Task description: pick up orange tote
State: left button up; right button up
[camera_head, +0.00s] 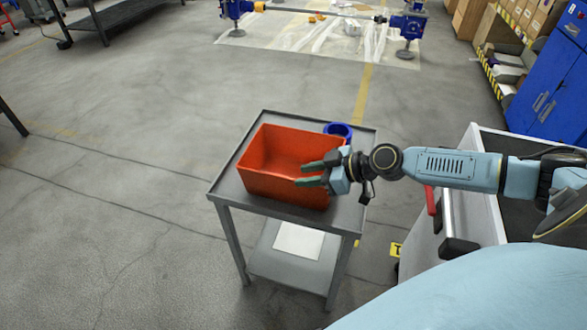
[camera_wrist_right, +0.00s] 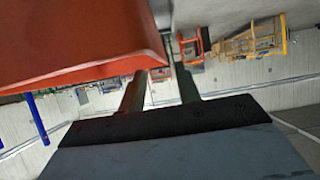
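The orange tote (camera_head: 270,178) is an open, empty-looking bin on the top of a small grey metal table (camera_head: 228,187). My right gripper (camera_head: 311,174) is at the tote's right end, its two dark green fingers spread apart. In the right wrist view the tote (camera_wrist_right: 75,40) fills the upper left. The fingers (camera_wrist_right: 160,90) there have a gap between them, with background showing through. One finger overlaps the tote's edge; I cannot tell whether either touches it. My left gripper is not in view.
A blue ring-shaped object (camera_head: 340,130) sits at the table's back right corner. A white sheet (camera_head: 299,240) lies on the lower shelf. A grey cart (camera_head: 470,195) with a red handle stands at the right.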

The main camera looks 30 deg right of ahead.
aim_at(292, 180)
jog(key=shift+w+a+f, duration=0.15)
jog(key=shift+w+a, duration=0.05)
jog(key=shift+w, duration=0.05)
jog(key=p+x, duration=0.1)
jog(key=x, duration=0.3)
jog(key=shift+a+f, duration=0.1)
jog(key=shift+w+a+f, duration=0.1)
jog(key=shift+a+f, duration=0.1)
grip_shut()
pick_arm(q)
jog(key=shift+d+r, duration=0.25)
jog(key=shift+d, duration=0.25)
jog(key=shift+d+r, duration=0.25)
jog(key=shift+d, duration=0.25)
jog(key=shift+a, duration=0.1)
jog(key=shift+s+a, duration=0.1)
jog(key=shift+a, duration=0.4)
